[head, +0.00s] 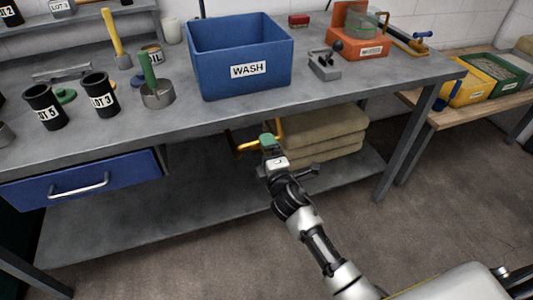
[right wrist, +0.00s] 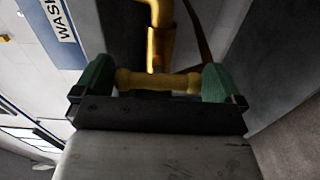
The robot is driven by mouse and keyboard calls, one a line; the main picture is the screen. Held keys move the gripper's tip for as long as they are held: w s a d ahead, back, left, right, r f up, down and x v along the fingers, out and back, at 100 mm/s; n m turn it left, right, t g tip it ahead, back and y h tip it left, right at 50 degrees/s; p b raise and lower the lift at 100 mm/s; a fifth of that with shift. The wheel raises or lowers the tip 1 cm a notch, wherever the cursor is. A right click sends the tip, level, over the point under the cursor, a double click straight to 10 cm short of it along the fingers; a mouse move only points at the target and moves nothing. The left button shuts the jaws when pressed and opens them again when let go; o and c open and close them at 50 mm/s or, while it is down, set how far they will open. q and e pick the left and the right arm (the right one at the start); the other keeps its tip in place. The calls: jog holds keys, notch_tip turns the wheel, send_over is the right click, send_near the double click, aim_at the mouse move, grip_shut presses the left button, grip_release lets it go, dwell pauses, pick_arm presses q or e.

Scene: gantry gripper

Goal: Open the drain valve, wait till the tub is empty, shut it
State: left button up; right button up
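The blue tub (head: 238,62) labelled WASH stands upright on the grey workbench; how much water is in it I cannot tell. Yellow valve parts (head: 249,147) show under the bench front, below the tub. My right gripper (head: 268,139), with green finger pads, is at them. In the right wrist view the yellow handle's crossbar (right wrist: 158,82) lies between the pads of my right gripper (right wrist: 159,83), with a yellow stem (right wrist: 160,45) beyond it. The pads are wide apart, one at each end of the bar; contact is unclear. My left gripper is not in view.
Folded tan cloths (head: 335,130) lie on the lower shelf, right behind my right gripper. A blue drawer (head: 85,181) hangs under the bench at left. A bench leg (head: 405,150) stands to the right. Dark pots (head: 45,107) and a grey block (head: 324,65) flank the tub.

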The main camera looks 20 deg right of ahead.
jog(key=shift+s, duration=0.15)
jog(key=s, duration=1)
jog(key=shift+s+d, duration=0.2)
jog(key=shift+s, duration=0.1)
jog(key=s+d+f+m+g+p, duration=0.1)
jog(key=s+f+m+g+p, duration=0.3)
jog(key=f, duration=0.8)
jog(key=s+d+f+m+g+p, duration=0.1)
jog(key=s+f+m+g, duration=0.4)
jog(key=f, duration=0.8)
jog(key=s+d+f+m+g+p, duration=0.1)
jog(key=s+f, duration=0.3)
jog(key=s, duration=0.6)
jog(key=s+d+f+m+g+p, duration=0.1)
jog(key=s+f+m+g+p, duration=0.1)
jog(key=s, duration=0.9)
jog(key=s+d+f+m+g+p, duration=0.2)
jog(key=s+f+g, duration=0.3)
jog(key=s, duration=0.5)
notch_tip(320, 180, down, 2)
jog(key=shift+s+f+m+h, duration=0.1)
jog(key=shift+s+m+h, duration=0.2)
jog(key=shift+m, duration=0.6)
